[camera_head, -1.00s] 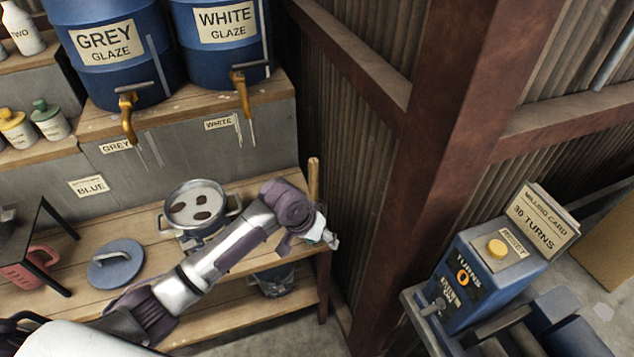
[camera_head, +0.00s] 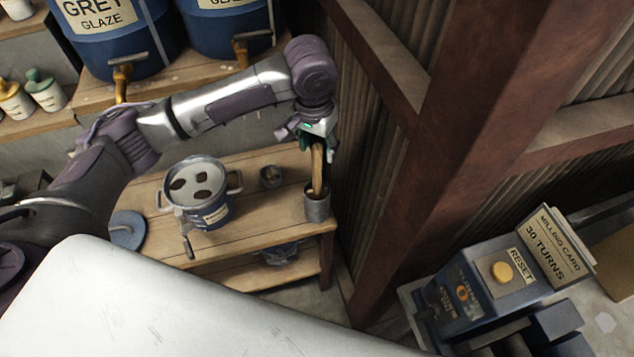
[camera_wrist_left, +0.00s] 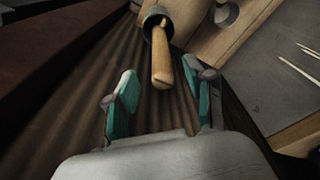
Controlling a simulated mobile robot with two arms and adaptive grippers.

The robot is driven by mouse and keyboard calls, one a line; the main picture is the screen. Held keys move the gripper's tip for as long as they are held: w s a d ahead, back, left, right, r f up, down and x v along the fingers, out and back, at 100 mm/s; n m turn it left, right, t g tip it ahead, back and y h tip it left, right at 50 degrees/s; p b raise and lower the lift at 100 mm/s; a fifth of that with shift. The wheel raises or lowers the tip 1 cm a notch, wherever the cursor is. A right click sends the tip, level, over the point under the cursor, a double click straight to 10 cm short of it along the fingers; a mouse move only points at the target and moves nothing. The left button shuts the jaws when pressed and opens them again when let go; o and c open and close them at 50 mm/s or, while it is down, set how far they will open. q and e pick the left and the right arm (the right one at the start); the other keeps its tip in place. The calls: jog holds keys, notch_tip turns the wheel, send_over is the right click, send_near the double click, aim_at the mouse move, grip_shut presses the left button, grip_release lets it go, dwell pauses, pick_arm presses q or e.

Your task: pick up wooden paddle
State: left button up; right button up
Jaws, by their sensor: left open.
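The wooden paddle (camera_head: 318,170) stands upright in a grey metal cup (camera_head: 317,206) at the right end of the wooden bench. My left gripper (camera_head: 318,150) is open above the cup, at the paddle's upper end. In the left wrist view the paddle's handle (camera_wrist_left: 162,66) points toward the gap between the two green-padded fingers (camera_wrist_left: 160,92). Its end lies a little ahead of or just between the fingertips, with no contact visible. The paddle's lower part is hidden in the cup. My right gripper is not in view.
Blue glaze barrels (camera_head: 117,40) stand behind. A corrugated wall and brown post (camera_head: 415,160) rise close on the right.

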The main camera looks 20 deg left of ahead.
aim_at(318, 162)
pick_arm(q)
jog(key=shift+w+f, duration=0.15)
jog(key=shift+f, duration=0.5)
notch_tip(318, 162, down, 4)
jog(key=shift+a+f+p, duration=0.15)
jog(key=shift+f+p, duration=0.05)
jog(key=shift+p, duration=0.5)
jog(key=shift+w+f, duration=0.15)
jog(key=shift+f, duration=0.15)
grip_shut()
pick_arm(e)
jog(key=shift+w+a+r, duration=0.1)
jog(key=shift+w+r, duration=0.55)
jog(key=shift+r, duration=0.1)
